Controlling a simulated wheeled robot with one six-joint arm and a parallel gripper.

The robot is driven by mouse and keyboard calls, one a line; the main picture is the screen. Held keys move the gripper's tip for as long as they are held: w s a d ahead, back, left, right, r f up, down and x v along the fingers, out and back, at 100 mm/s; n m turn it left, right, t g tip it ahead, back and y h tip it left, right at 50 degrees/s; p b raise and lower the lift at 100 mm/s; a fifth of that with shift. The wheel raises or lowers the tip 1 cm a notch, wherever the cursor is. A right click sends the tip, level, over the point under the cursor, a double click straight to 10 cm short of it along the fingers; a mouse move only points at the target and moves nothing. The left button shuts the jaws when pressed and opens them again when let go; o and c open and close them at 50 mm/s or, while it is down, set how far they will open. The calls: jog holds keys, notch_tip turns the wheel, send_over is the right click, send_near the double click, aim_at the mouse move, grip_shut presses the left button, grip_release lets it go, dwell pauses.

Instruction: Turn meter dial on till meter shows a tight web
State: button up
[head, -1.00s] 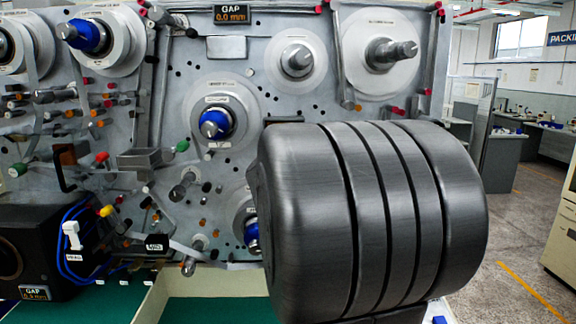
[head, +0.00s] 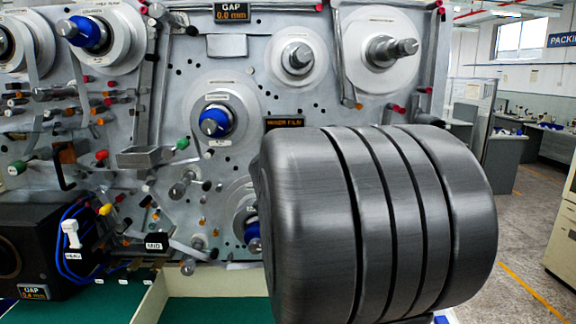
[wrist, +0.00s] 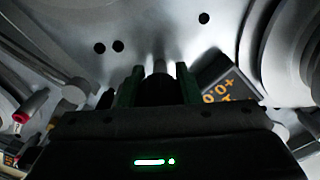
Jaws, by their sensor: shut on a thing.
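My gripper (wrist: 160,82) shows in the wrist view with its two green fingers shut on a dark, roundish piece (wrist: 159,91), apparently the meter dial, close in front of the grey panel. A dark meter plate (wrist: 218,94) with orange characters is just right of the fingers, cut off and tilted, so its reading is not clear. In the head view my large dark arm link hides the gripper and the dial. A dark plate with orange lettering (head: 284,122) shows above the arm's left edge; its words are too small to read surely.
The grey machine panel (head: 230,73) carries spindles with blue hubs (head: 214,122), rollers and coloured knobs. A gap display (head: 232,12) at the top reads 0.0 mm. A black box (head: 30,245) with blue cables stands lower left. Open floor (head: 530,270) lies at right.

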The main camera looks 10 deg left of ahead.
jog(key=shift+m, duration=0.7)
jog(key=o, duration=1)
jog(key=shift+s+d+p, duration=0.4)
jog(key=shift+s+d, duration=0.05)
jog(key=shift+s, duration=1.85)
jog(key=shift+s+d+p, duration=0.45)
jog(key=shift+s+d, duration=0.05)
jog(key=shift+s, duration=1.75)
jog(key=shift+s+d+p, duration=0.4)
jog(key=shift+s+d, duration=0.05)
jog(key=shift+s, duration=1.85)
jog(key=shift+w, duration=0.1)
jog(key=w+a+b, duration=0.1)
jog(key=w, duration=0.3)
jog(key=w+a, duration=0.1)
jog(key=w, duration=0.4)
jog(key=w+b, duration=0.1)
jog(key=w, duration=0.3)
jog(key=shift+w+a+b, duration=0.25)
jog(key=shift+a+b, duration=0.1)
jog(key=shift+a, duration=0.05)
